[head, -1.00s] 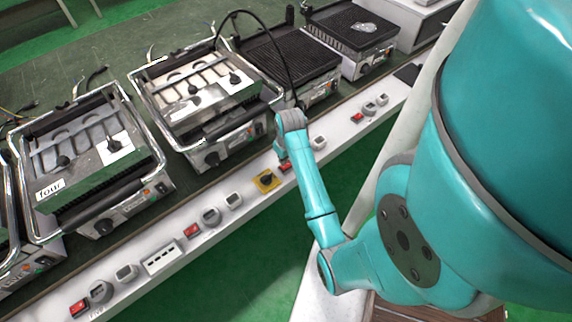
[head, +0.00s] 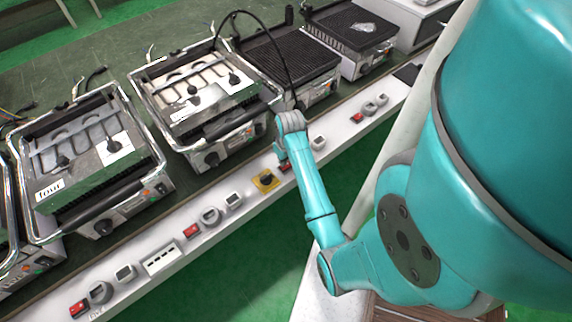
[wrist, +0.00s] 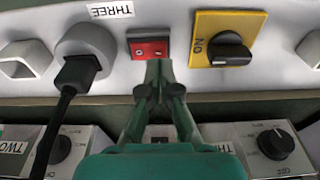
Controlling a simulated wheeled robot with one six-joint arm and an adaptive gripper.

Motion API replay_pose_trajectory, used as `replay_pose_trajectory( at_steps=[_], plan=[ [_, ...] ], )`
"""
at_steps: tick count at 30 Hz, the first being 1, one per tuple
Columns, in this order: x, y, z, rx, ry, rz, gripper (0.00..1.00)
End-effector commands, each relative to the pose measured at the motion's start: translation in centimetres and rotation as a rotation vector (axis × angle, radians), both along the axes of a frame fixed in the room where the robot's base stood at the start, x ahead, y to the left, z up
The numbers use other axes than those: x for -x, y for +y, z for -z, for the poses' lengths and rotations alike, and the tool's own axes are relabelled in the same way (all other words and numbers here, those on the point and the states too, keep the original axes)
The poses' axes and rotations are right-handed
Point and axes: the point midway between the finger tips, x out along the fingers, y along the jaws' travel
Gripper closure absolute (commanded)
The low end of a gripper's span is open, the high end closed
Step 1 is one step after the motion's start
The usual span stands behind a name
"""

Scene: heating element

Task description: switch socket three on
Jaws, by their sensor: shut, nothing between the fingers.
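The red switch (wrist: 149,47) beside the label THREE (wrist: 110,11) is set in the white panel strip. The label appears upside down in the wrist view. My gripper (wrist: 158,68) is shut and empty, its fingertips at the switch's lower edge in that view. I cannot tell whether they touch it. The grey round socket (wrist: 84,53) next to the switch has a black plug in it. In the head view the red switch (head: 285,167) shows partly beside my gripper, whose fingertips are hard to make out there. The switch's on or off position is unclear.
A yellow plate with a black rotary knob (wrist: 229,40) sits close beside the switch and also shows in the head view (head: 266,180). Contact grills (head: 205,95) stand behind the strip. Another red switch (head: 191,231) lies farther left along it.

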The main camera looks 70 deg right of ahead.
Motion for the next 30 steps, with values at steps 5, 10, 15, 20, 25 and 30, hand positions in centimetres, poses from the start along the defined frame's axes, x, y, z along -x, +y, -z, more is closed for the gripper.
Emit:
replay_pose_trajectory(
  at_steps=[5,10,15,20,25,30],
  plan=[
    [-0.01,0.00,-0.01,0.000,0.000,0.000,1.00],
    [-0.01,-0.01,0.00,0.000,0.000,0.000,1.00],
    [0.00,0.00,0.01,0.000,0.000,0.000,1.00],
    [0.00,0.00,0.15,0.000,0.000,0.000,1.00],
    [0.00,0.00,0.37,0.000,0.000,0.000,1.00],
    [0.01,0.00,0.61,-0.001,0.001,0.000,1.00]
  ],
)
